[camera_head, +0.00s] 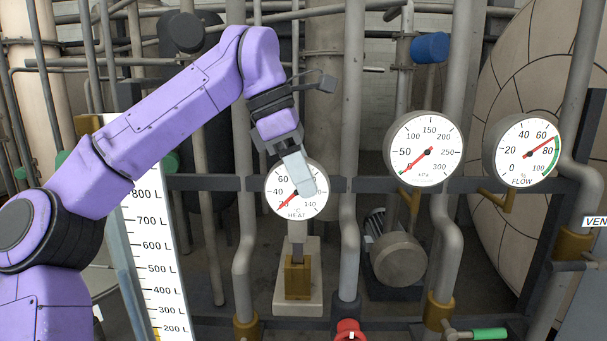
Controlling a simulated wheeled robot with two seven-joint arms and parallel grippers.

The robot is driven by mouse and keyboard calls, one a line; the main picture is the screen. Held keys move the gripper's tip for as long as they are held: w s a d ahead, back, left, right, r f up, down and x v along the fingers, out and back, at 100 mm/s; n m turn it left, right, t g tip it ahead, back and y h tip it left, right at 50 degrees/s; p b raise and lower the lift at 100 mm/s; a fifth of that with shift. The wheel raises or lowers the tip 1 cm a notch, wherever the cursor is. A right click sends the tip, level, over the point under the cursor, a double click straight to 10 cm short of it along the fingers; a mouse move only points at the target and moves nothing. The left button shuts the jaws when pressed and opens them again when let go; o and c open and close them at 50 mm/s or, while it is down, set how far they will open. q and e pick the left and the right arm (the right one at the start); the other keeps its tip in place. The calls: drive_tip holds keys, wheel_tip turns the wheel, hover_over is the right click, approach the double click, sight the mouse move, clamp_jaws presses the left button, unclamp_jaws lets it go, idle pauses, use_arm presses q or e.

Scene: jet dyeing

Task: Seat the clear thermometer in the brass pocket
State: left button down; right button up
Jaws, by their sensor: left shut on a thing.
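The thermometer (287,205) has a round white dial marked HEAT with a red needle, and a grey stem running down from it. My left gripper (299,174) reaches down from above, shut on it, with pale fingers covering the upper right of the dial. The brass pocket (297,278) is a small upright block straight below. The stem's lower end meets the pocket's top in the picture; I cannot tell whether it is inside it or in front of it. The stem looks close to upright. My right gripper is not in view.
A pale block (283,308) lies around the pocket. Grey pipes (350,230) stand close on both sides. A kPa gauge (424,150) and a FLOW gauge (521,150) are to the right. A red knob (349,330) is at the bottom. A litre scale (158,250) stands left.

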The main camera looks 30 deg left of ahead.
sight(312, 215)
use_arm(q)
drive_tip(key=shift+f+b, duration=1.5)
drive_tip(key=shift+f, duration=0.45)
drive_tip(key=c, duration=0.7)
unclamp_jaws()
drive_tip(key=p+v, duration=0.3)
drive_tip(key=v, duration=0.7)
drive_tip(key=shift+s+r+p, duration=0.15)
drive_tip(key=shift+r+p, duration=0.2)
drive_tip(key=shift+f, duration=0.1)
